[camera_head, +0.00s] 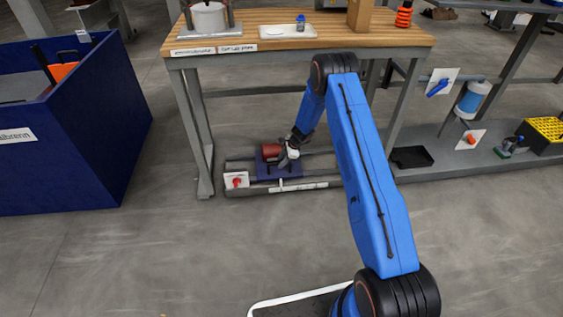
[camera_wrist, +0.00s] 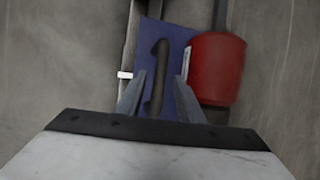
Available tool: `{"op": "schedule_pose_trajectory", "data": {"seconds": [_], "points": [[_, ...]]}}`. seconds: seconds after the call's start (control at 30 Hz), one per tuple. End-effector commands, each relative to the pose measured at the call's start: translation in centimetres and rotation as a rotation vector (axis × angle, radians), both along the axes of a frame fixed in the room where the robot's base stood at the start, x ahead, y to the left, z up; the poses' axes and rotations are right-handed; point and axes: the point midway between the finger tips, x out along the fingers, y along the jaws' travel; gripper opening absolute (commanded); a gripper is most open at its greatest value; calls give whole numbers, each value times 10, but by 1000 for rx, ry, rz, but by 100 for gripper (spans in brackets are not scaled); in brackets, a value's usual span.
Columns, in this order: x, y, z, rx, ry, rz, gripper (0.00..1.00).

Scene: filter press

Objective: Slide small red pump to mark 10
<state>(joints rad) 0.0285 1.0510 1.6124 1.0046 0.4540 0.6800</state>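The small red pump (camera_head: 271,150) sits on a dark blue carriage plate (camera_head: 290,171) on low rails under the wooden table. In the wrist view the red pump (camera_wrist: 215,68) stands right of a dark handle (camera_wrist: 158,75) on the blue plate (camera_wrist: 182,38). My gripper (camera_head: 288,158) is down at the carriage. In the wrist view the fingers of my gripper (camera_wrist: 160,80) are apart, one on each side of the handle, with gaps visible. A white marker (camera_wrist: 125,74) shows at the plate's left edge. A pale scale strip (camera_head: 305,187) runs along the front rail; its numbers are too small to read.
The table (camera_head: 240,35) stands over the rails, with legs on both sides. A white plate with a red knob (camera_head: 236,181) is at the rails' left end. A dark blue bin (camera_head: 70,130) is at left; a low grey shelf (camera_head: 440,165) is at right.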

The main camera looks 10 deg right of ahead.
Motion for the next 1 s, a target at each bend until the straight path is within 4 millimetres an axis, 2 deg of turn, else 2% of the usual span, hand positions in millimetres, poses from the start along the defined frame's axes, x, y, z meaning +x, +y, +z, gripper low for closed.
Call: {"op": "schedule_pose_trajectory", "data": {"seconds": [0.2,0.23,0.3,0.37,0.57,0.67,0.9,1.0], "points": [[0,0,0,0,0,0,34],[0,0,0,0,0,0,29],[0,0,0,0,0,-1,13],[0,0,0,0,0,-1,0],[0,-3,0,0,1,-2,0],[-1,-17,0,0,1,-4,0],[-6,-73,0,0,1,-5,0],[-7,-89,0,0,0,-5,0]]}}
